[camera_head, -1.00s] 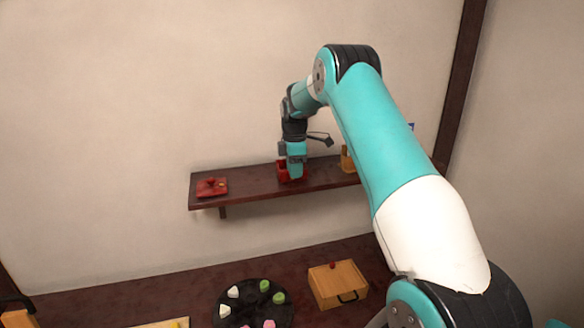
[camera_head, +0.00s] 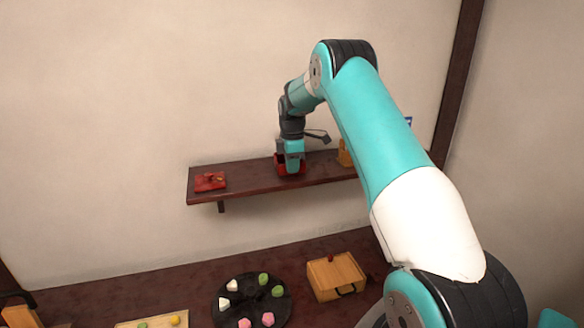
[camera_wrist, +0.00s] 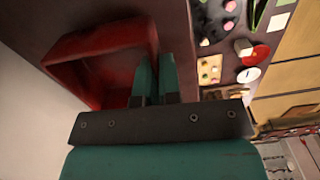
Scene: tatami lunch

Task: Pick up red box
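The red box (camera_wrist: 85,78) is an open-topped square box on the wall shelf (camera_head: 245,193). In the head view, the red box (camera_head: 281,165) is partly hidden behind my gripper (camera_head: 291,168), which points down at it from above. In the wrist view, my gripper (camera_wrist: 156,72) has its two teal fingers close together at the box's right wall, one on the inner side and one on the outer side, with the wall between them. The box appears to rest on the shelf. A flat red lid-like piece with a small knob (camera_head: 210,181) lies at the shelf's left end.
A wooden item (camera_head: 345,153) stands on the shelf right of the gripper, partly behind my arm. Below, the dark table holds a round black tray (camera_head: 250,298) with several coloured sweets, a wooden box (camera_head: 336,278) and a board (camera_head: 145,324). The shelf between lid and box is clear.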

